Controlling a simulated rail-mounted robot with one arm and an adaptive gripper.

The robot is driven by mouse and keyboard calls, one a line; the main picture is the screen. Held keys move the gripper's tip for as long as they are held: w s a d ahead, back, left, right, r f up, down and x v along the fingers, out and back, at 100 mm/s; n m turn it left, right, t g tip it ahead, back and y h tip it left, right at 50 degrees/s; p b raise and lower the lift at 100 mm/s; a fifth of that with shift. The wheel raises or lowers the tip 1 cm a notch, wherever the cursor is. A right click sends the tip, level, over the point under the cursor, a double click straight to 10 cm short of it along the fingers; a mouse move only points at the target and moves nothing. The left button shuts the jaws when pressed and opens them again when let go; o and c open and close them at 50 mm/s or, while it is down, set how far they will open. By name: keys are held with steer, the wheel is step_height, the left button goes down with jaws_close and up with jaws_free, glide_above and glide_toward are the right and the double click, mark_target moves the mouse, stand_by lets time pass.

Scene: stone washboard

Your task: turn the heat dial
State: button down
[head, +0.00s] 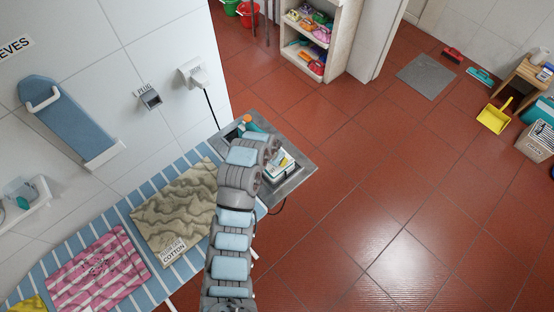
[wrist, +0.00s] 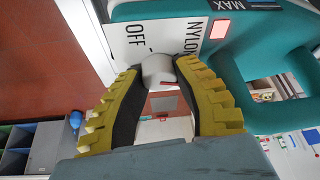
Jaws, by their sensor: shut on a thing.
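The heat dial (wrist: 157,68) is a small pale grey knob with a red mark on its lower edge in the wrist view. It sits by a white panel lettered OFF and NYLON, on a teal iron (wrist: 262,50) with a MAX label. My gripper (wrist: 160,72) has yellow ribbed fingers with dark inner pads. Its fingertips are shut on the dial, one on each side. In the head view the iron (head: 282,163) shows only partly at the end of the ironing board, and my arm hides the dial and fingertips.
The striped ironing board (head: 190,160) carries a beige cloth (head: 178,208) labelled cotton and a pink striped cloth (head: 98,268). The iron stands on a grey metal rest (head: 302,173). A plug with a cord (head: 195,75) is on the wall. Red tiled floor to the right is open.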

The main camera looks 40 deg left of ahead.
steer(key=shift+f+m+h+b, duration=0.1)
steer(key=shift+m+h+b, duration=0.6)
steer(key=shift+m+b, duration=0.85)
steer(key=shift+m, duration=0.35)
steer(key=c, duration=0.7)
jaws_free()
steer(key=shift+p, duration=0.5)
